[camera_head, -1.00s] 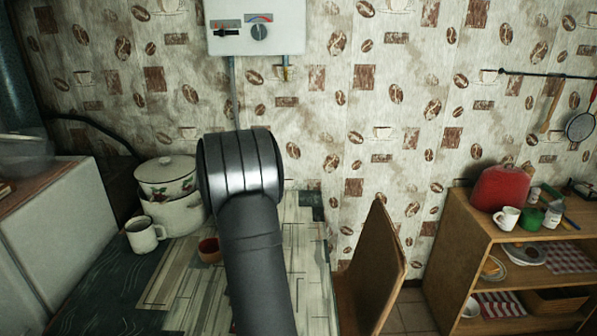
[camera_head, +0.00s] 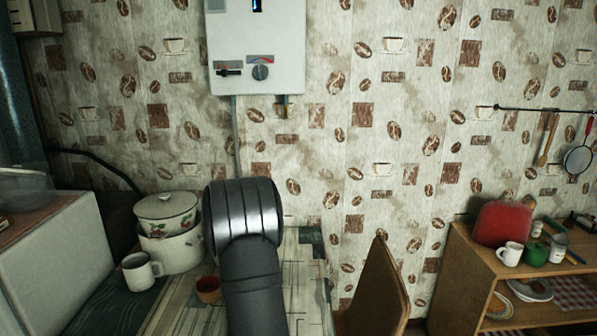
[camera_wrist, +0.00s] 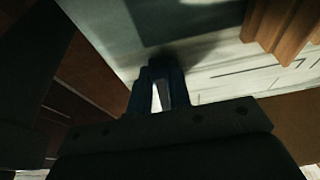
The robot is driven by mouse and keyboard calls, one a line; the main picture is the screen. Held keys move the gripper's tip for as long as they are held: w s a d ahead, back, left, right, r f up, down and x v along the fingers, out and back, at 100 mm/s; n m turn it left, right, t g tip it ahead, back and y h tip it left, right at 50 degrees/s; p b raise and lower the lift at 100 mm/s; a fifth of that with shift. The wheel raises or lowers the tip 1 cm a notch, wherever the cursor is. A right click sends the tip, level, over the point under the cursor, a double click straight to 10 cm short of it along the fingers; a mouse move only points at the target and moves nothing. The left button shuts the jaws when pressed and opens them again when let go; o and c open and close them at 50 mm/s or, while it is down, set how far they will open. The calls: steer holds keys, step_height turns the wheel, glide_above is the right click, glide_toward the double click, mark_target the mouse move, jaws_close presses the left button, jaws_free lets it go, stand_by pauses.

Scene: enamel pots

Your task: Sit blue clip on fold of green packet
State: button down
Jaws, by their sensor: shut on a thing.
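In the wrist view my gripper (camera_wrist: 160,100) points at a pale striped surface, with its tips in deep shade. Two dark bluish upright shapes stand at its end, with a pale strip between them. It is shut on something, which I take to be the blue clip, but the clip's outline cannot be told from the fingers. In the head view my arm hides the gripper. I cannot make out the green packet in either view.
A white mug (camera_head: 139,271), a lidded enamel pot (camera_head: 176,252) and a small reddish-brown bowl (camera_head: 208,289) stand left of my arm on the table (camera_head: 303,265). A wooden chair (camera_head: 375,290) is at right. A shelf (camera_head: 465,270) with a red bag-like object (camera_head: 502,223) stands further right.

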steer(key=shift+r, duration=0.1)
steer(key=shift+r, duration=2.2)
steer(key=shift+w, duration=0.1)
steer(key=w+a+r, duration=0.1)
steer(key=w+a, duration=0.1)
steer(key=w, duration=0.1)
steer(key=w+a+r, duration=0.2)
steer(key=w, duration=0.1)
steer(key=w+a+r, duration=0.2)
steer(key=w, duration=0.1)
steer(key=shift+w, duration=0.3)
steer(key=w+a+r, duration=0.6)
steer(key=a+r, duration=0.1)
steer(key=shift+w+a+r, duration=0.1)
steer(key=shift+w+a, duration=0.2)
steer(key=shift+w, duration=0.1)
steer(key=shift+f, duration=2.2)
steer(key=shift+f, duration=1.2)
